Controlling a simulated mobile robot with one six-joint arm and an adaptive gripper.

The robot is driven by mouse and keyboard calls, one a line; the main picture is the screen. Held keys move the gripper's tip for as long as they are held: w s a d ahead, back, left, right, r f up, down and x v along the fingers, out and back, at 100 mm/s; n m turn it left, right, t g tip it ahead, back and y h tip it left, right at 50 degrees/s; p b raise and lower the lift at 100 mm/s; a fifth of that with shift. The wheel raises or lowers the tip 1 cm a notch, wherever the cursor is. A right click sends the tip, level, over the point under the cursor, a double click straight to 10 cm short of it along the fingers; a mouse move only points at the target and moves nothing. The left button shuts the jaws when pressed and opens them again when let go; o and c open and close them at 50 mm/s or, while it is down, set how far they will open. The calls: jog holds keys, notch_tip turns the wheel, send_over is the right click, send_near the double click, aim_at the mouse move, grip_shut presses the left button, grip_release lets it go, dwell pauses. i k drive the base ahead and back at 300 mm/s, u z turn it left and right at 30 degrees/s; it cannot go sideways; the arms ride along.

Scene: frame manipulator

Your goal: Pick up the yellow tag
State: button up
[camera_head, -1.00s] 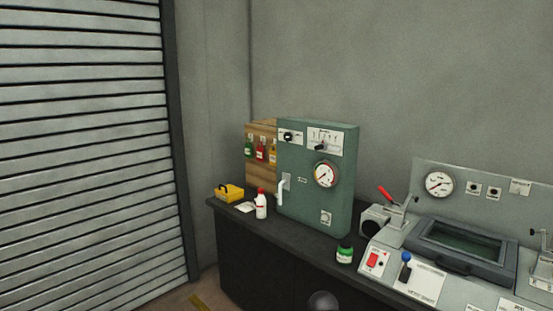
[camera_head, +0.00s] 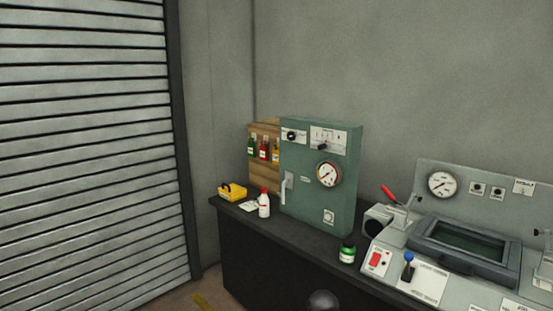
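The yellow tag (camera_head: 276,151) hangs on the front of a wooden board (camera_head: 265,177), at the right end of a row. A red tag (camera_head: 263,149) and a green tag (camera_head: 252,147) hang to its left. The yellow tag is close to the left side of the green cabinet, which may cover part of it.
A dark bench (camera_head: 262,270) carries the green cabinet (camera_head: 313,190), a yellow box (camera_head: 232,191), a white bottle with a red cap (camera_head: 264,206) and a green jar (camera_head: 347,253). A grey control console (camera_head: 440,285) stands at right. A shutter (camera_head: 85,150) is at left.

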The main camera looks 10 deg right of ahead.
aim_at(275, 152)
jog(key=u, duration=0.5)
jog(key=k, duration=0.85)
jog(key=u, duration=1)
jog(key=k, duration=0.6)
jog(key=u, duration=0.25)
jog(key=i, duration=1.35)
jog(key=z, duration=0.6)
jog(key=i, duration=1.55)
jog(key=z, duration=0.35)
